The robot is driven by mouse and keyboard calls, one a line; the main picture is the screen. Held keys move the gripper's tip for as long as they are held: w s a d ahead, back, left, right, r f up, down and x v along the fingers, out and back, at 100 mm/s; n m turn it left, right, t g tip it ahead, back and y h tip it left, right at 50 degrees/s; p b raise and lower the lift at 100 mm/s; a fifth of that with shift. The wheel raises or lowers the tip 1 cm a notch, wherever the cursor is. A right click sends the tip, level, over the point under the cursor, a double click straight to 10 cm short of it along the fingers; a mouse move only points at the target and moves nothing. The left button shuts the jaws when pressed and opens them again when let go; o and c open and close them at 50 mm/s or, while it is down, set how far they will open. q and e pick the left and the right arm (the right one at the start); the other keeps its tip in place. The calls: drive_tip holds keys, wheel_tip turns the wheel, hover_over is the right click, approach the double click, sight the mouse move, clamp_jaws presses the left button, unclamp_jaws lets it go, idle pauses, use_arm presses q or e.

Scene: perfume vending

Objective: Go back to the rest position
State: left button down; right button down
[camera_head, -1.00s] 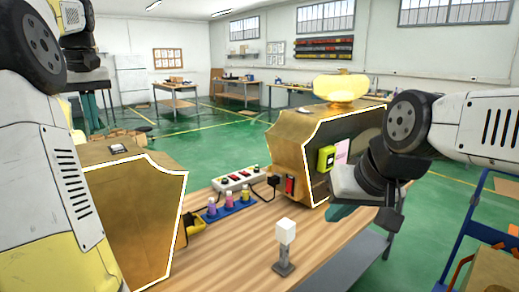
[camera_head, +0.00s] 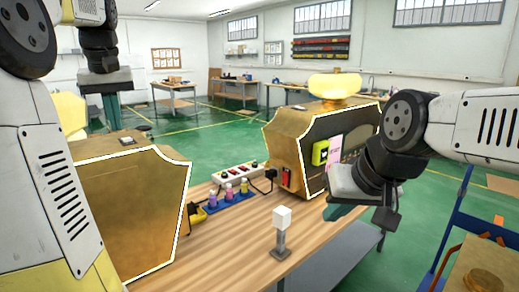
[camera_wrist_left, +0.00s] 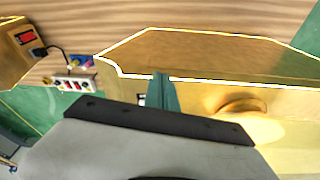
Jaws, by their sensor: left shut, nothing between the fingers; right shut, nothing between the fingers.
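My left gripper (camera_head: 110,110) hangs fingers-down above and behind the left gold-brown machine with the white edge (camera_head: 140,215), in the head view. Its teal fingers are together and hold nothing. They also show shut in the left wrist view (camera_wrist_left: 161,92), where they overlap the white-edged panel (camera_wrist_left: 210,55). My right gripper (camera_head: 343,210) is in front of the right gold machine (camera_head: 290,150), to the right of the white-topped post. Its fingers are shut and empty, partly hidden by the wrist.
A blue cart (camera_head: 455,235) stands at the right.

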use_arm(q)
drive_tip(key=s+d+f+m+t+h, duration=0.1)
drive_tip(key=s+d+f+m+t, duration=0.1)
drive_tip(key=s+d+f, duration=0.5)
drive_tip(key=s+d+f+m+t+h, duration=0.1)
drive_tip(key=s+d+f+m, duration=0.3)
drive_tip(key=s+d, duration=0.7)
drive_tip(key=d+f+h, duration=0.1)
drive_tip(key=d+f, duration=0.1)
drive_tip(key=d, duration=0.1)
drive_tip(key=shift+d+f+m+t, duration=0.3)
drive_tip(key=shift+f+t, duration=0.05)
drive_tip(key=shift+t, duration=0.05)
